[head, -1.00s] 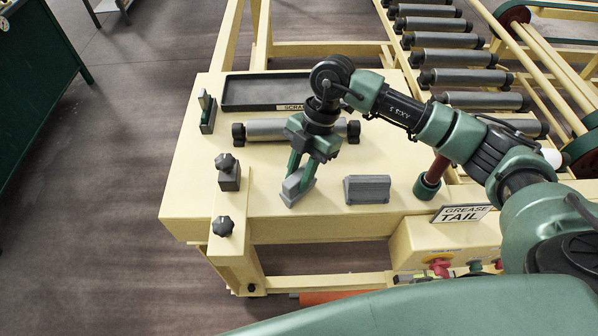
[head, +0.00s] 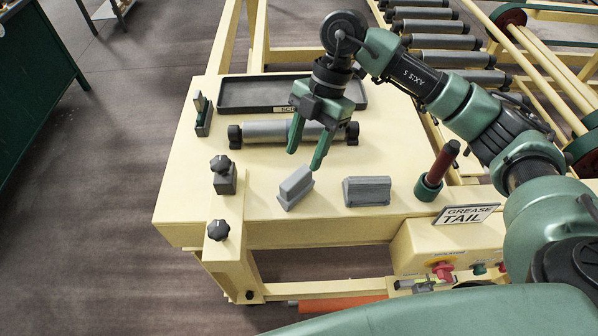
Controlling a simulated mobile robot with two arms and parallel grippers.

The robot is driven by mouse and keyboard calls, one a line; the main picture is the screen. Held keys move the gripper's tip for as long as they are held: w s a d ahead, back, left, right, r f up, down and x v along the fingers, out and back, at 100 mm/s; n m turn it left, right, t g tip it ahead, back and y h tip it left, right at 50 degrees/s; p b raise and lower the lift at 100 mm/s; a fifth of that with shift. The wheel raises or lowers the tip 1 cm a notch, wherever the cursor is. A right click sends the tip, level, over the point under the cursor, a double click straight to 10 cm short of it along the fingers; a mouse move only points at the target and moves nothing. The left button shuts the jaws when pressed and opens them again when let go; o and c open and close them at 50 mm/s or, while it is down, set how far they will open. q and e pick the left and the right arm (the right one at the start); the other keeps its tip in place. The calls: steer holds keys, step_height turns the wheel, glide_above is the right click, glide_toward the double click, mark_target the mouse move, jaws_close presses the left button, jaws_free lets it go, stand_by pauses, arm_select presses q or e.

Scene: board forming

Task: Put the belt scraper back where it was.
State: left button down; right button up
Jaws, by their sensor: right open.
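A small grey wedge-shaped block (head: 295,187), which looks like the belt scraper, stands at an angle on the cream table near its front edge. A second, similar grey block (head: 367,191) stands to its right, square to the edge; I cannot tell for certain which one is the scraper. An empty dark tray (head: 240,94) with a partly hidden label beginning "SC" lies at the back. My right gripper (head: 304,160) is open and empty, its fingers pointing down just above and behind the angled block, apart from it. My left gripper is not in view.
A grey roller (head: 268,132) lies between tray and blocks. Black-knobbed clamps (head: 223,175) line the left edge, with a small upright holder (head: 203,115) behind. A red-handled tool stands in a green cup (head: 428,188) at right, near the grease sign (head: 465,215).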

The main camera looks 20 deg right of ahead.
steer(key=b+v, duration=0.1)
steer(key=v, duration=0.4)
stand_by(0.4)
